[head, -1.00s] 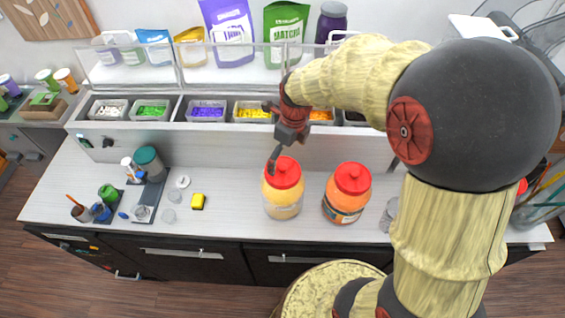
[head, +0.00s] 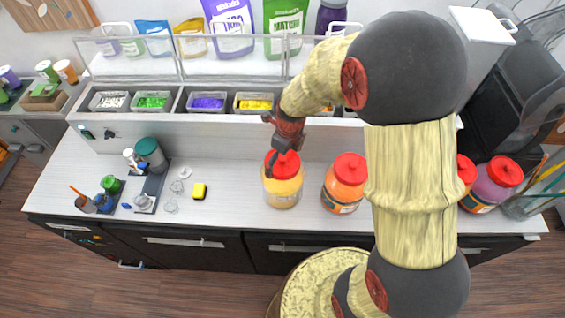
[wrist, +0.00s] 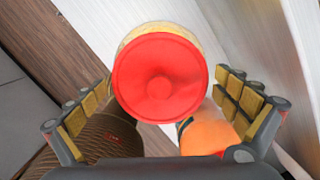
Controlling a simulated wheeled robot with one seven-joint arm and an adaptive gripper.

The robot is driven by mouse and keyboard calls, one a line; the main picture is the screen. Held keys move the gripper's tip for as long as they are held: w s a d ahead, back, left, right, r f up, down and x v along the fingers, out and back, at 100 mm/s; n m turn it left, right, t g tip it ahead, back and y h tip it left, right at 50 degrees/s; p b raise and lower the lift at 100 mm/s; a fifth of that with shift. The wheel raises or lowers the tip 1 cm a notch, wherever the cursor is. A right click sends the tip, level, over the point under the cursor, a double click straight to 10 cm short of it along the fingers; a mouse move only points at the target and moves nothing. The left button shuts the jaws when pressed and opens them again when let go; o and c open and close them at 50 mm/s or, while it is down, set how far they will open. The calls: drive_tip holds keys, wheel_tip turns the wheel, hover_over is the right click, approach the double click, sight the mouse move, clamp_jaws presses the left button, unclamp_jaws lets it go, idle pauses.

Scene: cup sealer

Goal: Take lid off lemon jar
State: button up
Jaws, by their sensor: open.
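The lemon jar, with a pale yellow body (head: 283,191) and a red lid (head: 287,164), stands upright on the white counter. Its lid (wrist: 160,78) fills the middle of the wrist view, between and ahead of my fingers. My gripper (head: 273,163) is open, close above and beside the lid in the head view. In the wrist view, my gripper (wrist: 168,108) has one finger on each side of the lid, with gaps showing. The lid sits on the jar.
An orange jar (head: 342,195) with a red lid stands just right of the lemon jar; it also shows in the wrist view (wrist: 205,135). More red-lidded jars (head: 490,190) stand farther right. Topping bins (head: 207,103) line the back.

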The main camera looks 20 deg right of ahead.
sight(282, 157)
drive_tip(key=shift+c, duration=0.9)
drive_tip(key=c, duration=0.8)
drive_tip(key=shift+r, duration=0.4)
wheel_tip(282, 157, up, 2)
drive_tip(key=shift+w+r+b, duration=0.1)
drive_tip(key=shift+b, duration=0.35)
drive_tip(key=s+r, duration=0.1)
drive_tip(key=r, duration=0.1)
drive_tip(key=s+d+r, duration=0.1)
drive_tip(key=s+r, duration=0.1)
drive_tip(key=s+d+r, duration=0.1)
drive_tip(key=s+r, duration=0.1)
drive_tip(key=shift+d+r+b, duration=0.15)
drive_tip(key=shift+r+b, duration=0.05)
drive_tip(key=shift+b, duration=0.2)
drive_tip(key=shift+s+d+r+b, duration=0.2)
drive_tip(key=shift+s+d+r, duration=0.4)
drive_tip(key=shift+s, duration=0.75)
drive_tip(key=shift+s+d+r+b, duration=0.15)
drive_tip(key=shift+s+d+r, duration=0.4)
drive_tip(key=shift+s, duration=0.85)
drive_tip(key=shift+s+d+r+b, duration=0.2)
drive_tip(key=shift+s+d+r, duration=0.4)
drive_tip(key=shift+s, duration=0.75)
